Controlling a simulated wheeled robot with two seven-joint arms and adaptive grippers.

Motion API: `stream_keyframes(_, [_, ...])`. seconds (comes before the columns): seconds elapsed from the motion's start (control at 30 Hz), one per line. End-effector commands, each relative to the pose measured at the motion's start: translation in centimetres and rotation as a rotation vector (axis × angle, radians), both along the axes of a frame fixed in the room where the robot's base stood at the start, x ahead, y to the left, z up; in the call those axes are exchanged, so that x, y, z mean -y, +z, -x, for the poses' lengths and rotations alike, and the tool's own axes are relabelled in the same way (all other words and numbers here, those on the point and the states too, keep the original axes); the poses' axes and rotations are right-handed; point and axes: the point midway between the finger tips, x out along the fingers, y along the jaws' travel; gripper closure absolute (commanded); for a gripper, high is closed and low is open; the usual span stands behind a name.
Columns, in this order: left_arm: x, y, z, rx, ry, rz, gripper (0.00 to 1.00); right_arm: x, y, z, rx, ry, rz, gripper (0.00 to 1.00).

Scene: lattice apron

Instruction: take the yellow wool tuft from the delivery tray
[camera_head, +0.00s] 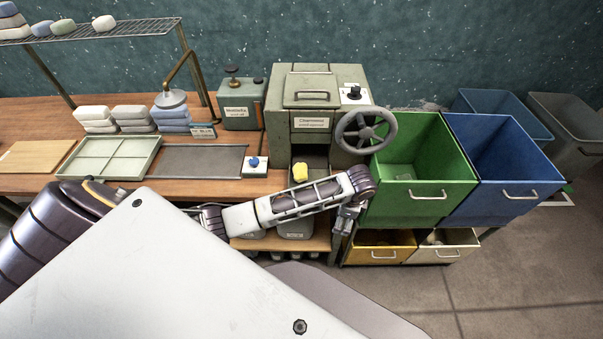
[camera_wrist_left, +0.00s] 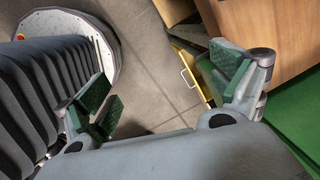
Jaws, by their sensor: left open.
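The yellow wool tuft (camera_head: 300,172) sits on the dark delivery tray (camera_head: 318,158) at the foot of the grey-green machine (camera_head: 290,87). My left forearm crosses just in front of the tuft and hides the front of the tray. My left gripper (camera_head: 345,222) hangs to the right of the tuft and nearer to me, beside the front of the green bin. In the left wrist view the gripper (camera_wrist_left: 162,92) is open, with its green-padded fingers wide apart and only floor between them. The tuft does not show in that view. My right gripper is not in view.
A handwheel (camera_head: 363,130) juts from the machine's right side. The green bin (camera_head: 420,168) and blue bin (camera_head: 505,170) stand to the right, above a yellow drawer (camera_head: 380,246). A blue-button box (camera_head: 256,166) and dark mat (camera_head: 197,161) lie left of the tuft.

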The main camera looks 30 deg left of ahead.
Motion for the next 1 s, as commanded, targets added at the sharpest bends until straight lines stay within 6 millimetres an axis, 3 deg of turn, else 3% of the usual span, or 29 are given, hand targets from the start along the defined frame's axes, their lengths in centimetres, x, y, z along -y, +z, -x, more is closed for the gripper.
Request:
stream_keyframes(0.27, [-1.1,1.3,-1.3,-0.020,-0.074,-0.065,0.06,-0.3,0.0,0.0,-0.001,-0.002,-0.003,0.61])
stream_keyframes(0.8, [-6.7,6.2,-4.9,-0.124,-0.266,-0.296,0.06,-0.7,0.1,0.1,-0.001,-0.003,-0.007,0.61])
stream_keyframes(1.0, [-7.8,7.1,-5.4,-0.149,-0.289,-0.331,0.06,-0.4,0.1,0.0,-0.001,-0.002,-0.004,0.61])
